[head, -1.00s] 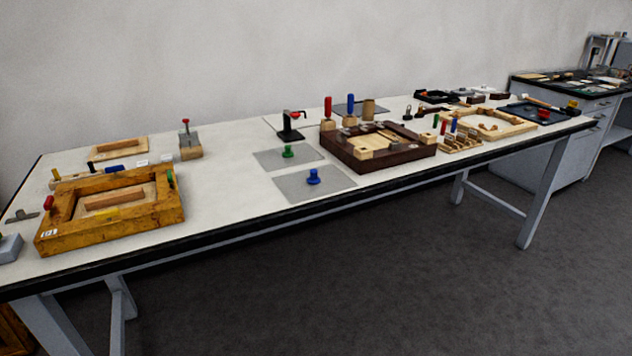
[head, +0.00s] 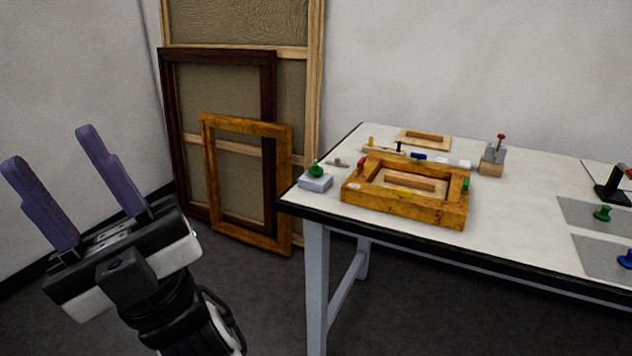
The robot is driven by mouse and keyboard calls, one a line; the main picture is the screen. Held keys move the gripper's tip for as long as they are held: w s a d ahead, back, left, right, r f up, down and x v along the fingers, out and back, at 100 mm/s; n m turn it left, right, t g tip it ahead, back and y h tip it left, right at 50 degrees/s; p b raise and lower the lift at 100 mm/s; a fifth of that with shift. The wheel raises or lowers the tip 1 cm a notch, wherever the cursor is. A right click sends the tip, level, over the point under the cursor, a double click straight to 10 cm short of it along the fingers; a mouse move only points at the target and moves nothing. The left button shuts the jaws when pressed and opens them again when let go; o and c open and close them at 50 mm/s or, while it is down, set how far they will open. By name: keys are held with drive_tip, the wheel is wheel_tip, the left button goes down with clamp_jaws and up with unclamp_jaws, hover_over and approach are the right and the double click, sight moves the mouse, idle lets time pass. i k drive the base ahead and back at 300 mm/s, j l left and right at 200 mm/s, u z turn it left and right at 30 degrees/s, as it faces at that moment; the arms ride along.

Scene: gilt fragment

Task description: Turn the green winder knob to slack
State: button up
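A green knob (head: 316,169) stands on a small grey block (head: 315,182) at the left end of the white table in the head view. I cannot tell from labels which one is the winder. My gripper (head: 52,150) is at the left of the view, pointing up, its two purple fingers wide apart with nothing between them. It is off the table, to the left of and apart from the knob on the block.
A gilt frame (head: 405,212) lies on the table (head: 520,230) right of the block. A grey clamp-like piece with a red knob (head: 494,155) stands behind it. A blue knob (head: 626,260) is at the right edge. Several frames (head: 205,170) lean against the wall. Table is clear between frame and plates.

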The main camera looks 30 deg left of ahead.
sight(315, 170)
drive_tip(key=i+l+u, duration=0.2)
drive_tip(key=u, duration=0.2)
drive_tip(key=i+l+u, duration=0.6)
drive_tip(key=l+u, duration=0.2)
drive_tip(key=j, duration=0.1)
